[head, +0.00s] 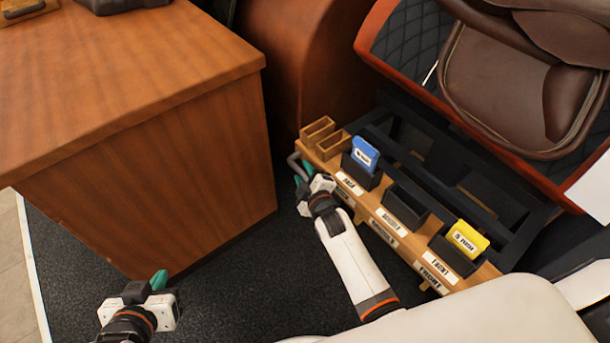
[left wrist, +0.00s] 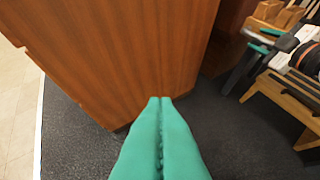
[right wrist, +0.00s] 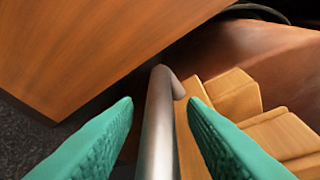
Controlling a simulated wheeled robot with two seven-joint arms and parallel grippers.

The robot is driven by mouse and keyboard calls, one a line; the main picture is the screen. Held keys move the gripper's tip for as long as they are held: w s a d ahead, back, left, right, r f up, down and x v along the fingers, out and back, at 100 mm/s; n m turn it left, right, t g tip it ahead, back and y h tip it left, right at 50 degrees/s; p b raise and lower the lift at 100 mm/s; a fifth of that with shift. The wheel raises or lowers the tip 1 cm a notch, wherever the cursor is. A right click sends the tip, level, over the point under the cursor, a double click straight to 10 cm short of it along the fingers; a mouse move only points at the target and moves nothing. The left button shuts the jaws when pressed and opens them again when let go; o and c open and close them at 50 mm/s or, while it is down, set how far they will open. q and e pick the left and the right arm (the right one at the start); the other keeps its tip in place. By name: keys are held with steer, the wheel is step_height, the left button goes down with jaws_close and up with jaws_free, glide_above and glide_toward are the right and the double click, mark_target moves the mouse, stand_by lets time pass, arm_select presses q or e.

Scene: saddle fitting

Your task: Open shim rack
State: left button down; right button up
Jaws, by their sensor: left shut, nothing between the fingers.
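The shim rack (head: 370,203) is a long wooden piece with labels and dark pockets. A blue shim block (head: 365,154) sits in one pocket, a yellow one (head: 468,238) in another; the middle pocket (head: 406,204) looks empty. A grey bar handle (head: 294,160) is at the rack's far left end; it also shows in the right wrist view (right wrist: 158,130). My right gripper (head: 299,172) is at this handle, its green fingers open on either side of the bar with gaps. My left gripper (head: 158,281) is shut and empty, away from the rack; its fingers meet in the left wrist view.
A wooden cabinet (head: 190,165) stands left of the rack, close to my right gripper. A brown saddle (head: 515,85) rests on a red-edged padded stand behind the rack. Dark carpet (head: 255,270) lies open between my two grippers.

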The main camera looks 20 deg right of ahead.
steer(key=shift+s, duration=0.1)
